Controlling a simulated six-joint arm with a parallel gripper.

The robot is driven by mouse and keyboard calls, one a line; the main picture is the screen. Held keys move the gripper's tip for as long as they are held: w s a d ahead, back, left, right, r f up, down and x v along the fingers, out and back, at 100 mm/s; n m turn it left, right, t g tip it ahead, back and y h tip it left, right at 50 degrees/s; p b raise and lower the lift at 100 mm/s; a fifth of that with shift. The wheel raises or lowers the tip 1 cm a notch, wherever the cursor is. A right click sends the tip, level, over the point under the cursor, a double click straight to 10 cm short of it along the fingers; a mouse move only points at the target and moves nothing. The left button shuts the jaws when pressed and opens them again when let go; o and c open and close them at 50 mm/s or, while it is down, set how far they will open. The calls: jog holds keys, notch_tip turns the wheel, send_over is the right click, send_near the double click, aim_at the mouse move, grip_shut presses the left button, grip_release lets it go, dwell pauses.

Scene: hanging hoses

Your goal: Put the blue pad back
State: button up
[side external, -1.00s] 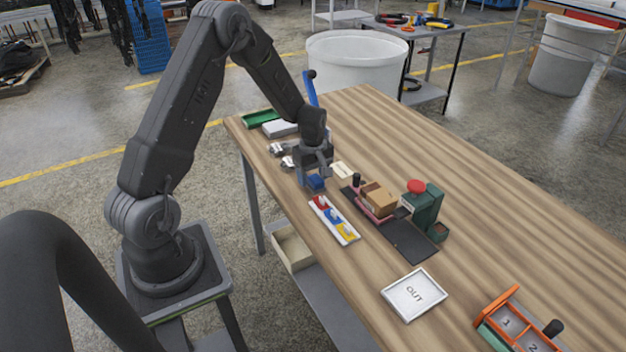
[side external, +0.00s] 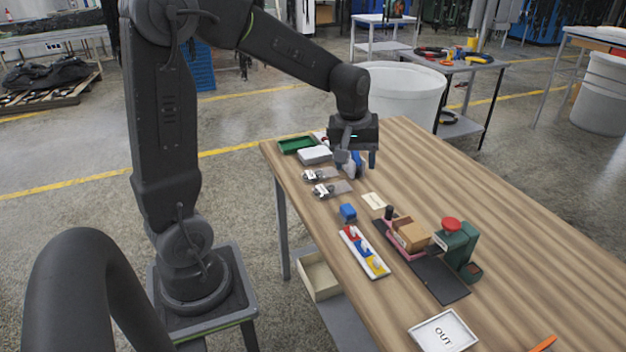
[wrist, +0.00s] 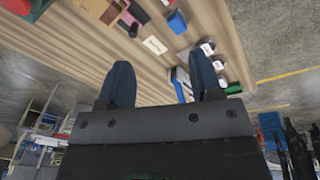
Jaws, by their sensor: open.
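A small blue block (side external: 347,212), which looks like the blue pad, sits on the wooden table just behind a white tray (side external: 379,272). The tray holds red, blue and yellow pieces in a row. The blue block also shows at the top of the wrist view (wrist: 177,21). My gripper (side external: 358,162) is open and empty, farther back over the table and clear of the block. Its two fingers stand apart in the wrist view (wrist: 161,68). A blue upright part (side external: 356,165) shows behind the fingers, partly hidden.
Two metal clamp-like pieces (side external: 323,190), a white box (side external: 315,155) and a green tray (side external: 297,144) lie along the table's far left. A cream card (side external: 374,201), a brown box (side external: 411,236) and a green red-topped device (side external: 456,245) stand right of the block. An OUT tray (side external: 443,333) lies in front.

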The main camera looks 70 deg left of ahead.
jog(key=s+d+r+m+t, duration=0.2)
jog(key=s+d+r+m, duration=0.1)
jog(key=s+d+m, duration=0.3)
jog(key=s+d+r+m+t, duration=0.1)
jog(key=s+d+r+m, duration=0.2)
jog(key=s+d+m, duration=0.3)
jog(key=s, duration=0.3)
jog(key=shift+s+r+t+h, duration=0.25)
jog(key=shift+s+t+h, duration=0.05)
jog(key=shift+s+t, duration=0.1)
